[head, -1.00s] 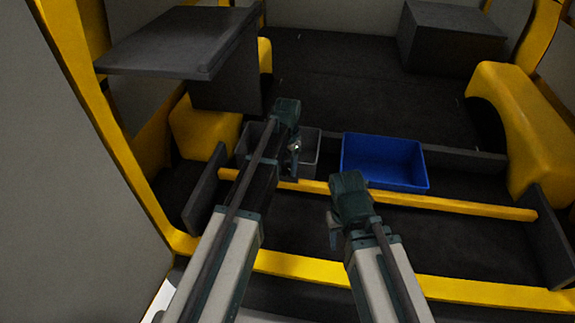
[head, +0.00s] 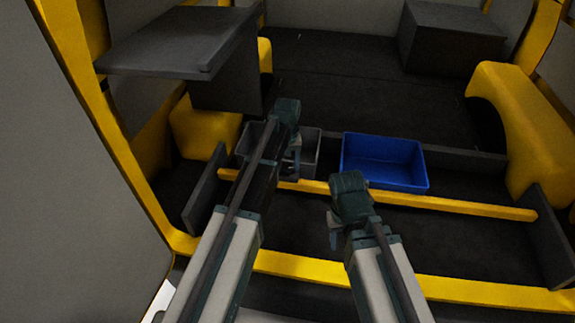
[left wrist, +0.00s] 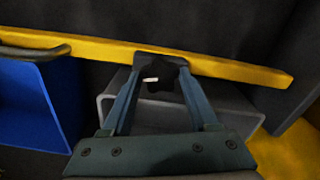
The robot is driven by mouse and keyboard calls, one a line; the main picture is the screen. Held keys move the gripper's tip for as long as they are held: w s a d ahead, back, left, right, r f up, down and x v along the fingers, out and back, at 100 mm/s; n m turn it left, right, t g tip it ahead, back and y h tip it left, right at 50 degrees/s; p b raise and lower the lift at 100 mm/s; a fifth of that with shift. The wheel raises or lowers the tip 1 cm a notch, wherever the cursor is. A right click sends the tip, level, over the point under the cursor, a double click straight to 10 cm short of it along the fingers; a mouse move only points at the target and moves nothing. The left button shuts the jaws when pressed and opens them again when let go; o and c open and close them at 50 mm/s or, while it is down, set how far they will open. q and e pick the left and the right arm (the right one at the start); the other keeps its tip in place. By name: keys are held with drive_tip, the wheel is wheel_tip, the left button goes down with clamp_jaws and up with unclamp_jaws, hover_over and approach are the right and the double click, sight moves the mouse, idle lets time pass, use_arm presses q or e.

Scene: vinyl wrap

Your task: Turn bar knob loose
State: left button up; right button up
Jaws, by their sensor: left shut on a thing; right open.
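The black bar knob (left wrist: 157,66), with a small pale mark on its face, sits at the yellow bar (left wrist: 230,69) in the left wrist view. My left gripper (left wrist: 159,73) has one finger on each side of the knob and is shut on it. In the head view, my left gripper (head: 291,170) is at the left part of the yellow bar (head: 470,206), and its arm and fingers hide the knob. My right gripper (head: 334,232) is open and empty, in front of the bar.
A grey bin (head: 310,150) stands behind my left gripper, and a blue bin (head: 384,163) stands to its right beyond the bar. A dark shelf (head: 175,42) juts out at upper left. A dark box (head: 450,38) is at the back right. Yellow frame posts edge the space.

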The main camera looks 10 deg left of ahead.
sight(287, 168)
use_arm(q)
drive_tip(key=shift+n, duration=1.4)
drive_tip(key=o, duration=1.4)
drive_tip(key=shift+r, duration=0.15)
wheel_tip(287, 168, up, 14)
drive_tip(key=p, duration=1.3)
drive_tip(key=shift+f+p, duration=0.2)
drive_tip(key=shift+p, duration=0.2)
